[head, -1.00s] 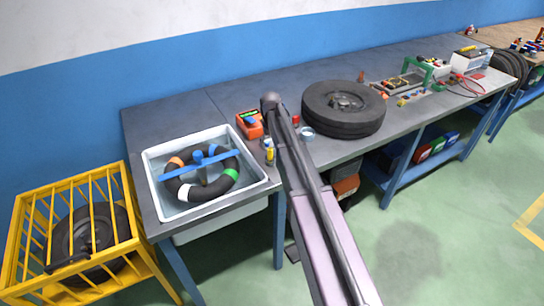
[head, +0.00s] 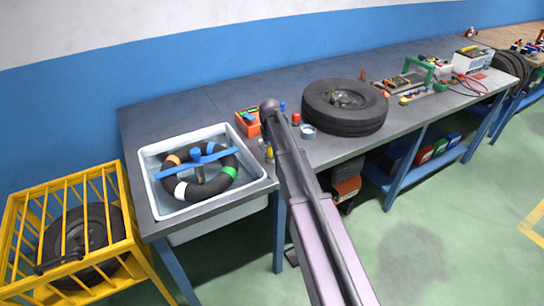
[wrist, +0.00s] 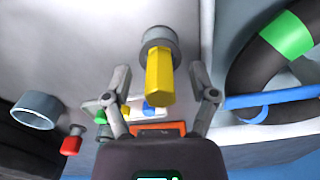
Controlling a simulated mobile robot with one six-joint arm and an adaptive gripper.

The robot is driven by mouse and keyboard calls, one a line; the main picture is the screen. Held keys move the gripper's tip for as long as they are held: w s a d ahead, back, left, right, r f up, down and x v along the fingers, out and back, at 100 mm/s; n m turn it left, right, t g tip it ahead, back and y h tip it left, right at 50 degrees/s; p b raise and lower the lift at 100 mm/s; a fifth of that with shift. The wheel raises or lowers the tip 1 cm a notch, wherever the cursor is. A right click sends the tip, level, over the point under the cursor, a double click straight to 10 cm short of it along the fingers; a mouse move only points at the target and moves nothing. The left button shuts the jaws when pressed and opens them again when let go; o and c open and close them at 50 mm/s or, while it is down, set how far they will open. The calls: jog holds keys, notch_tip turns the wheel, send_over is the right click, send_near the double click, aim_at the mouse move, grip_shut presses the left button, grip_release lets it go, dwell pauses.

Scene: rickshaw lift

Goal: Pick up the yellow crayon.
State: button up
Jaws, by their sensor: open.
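The yellow crayon (wrist: 159,80) is a six-sided yellow piece with a round grey part (wrist: 158,38) at one end. In the wrist view it lies between the two fingers of my gripper (wrist: 160,72). The fingers are open, with a gap visible on both sides of the crayon. In the head view a small yellow piece (head: 269,153) shows beside my arm, near the sink's right edge. My arm hides the gripper in that view.
A white sink (head: 260,186) with a black ring tube stands left of my arm. An orange box (head: 245,127), a red piece (head: 296,119) and a grey ring (head: 308,132) are close by. A large tyre (head: 344,120) lies to the right on the workbench (head: 190,100).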

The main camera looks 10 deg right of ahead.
dwell(0.6)
grip_shut()
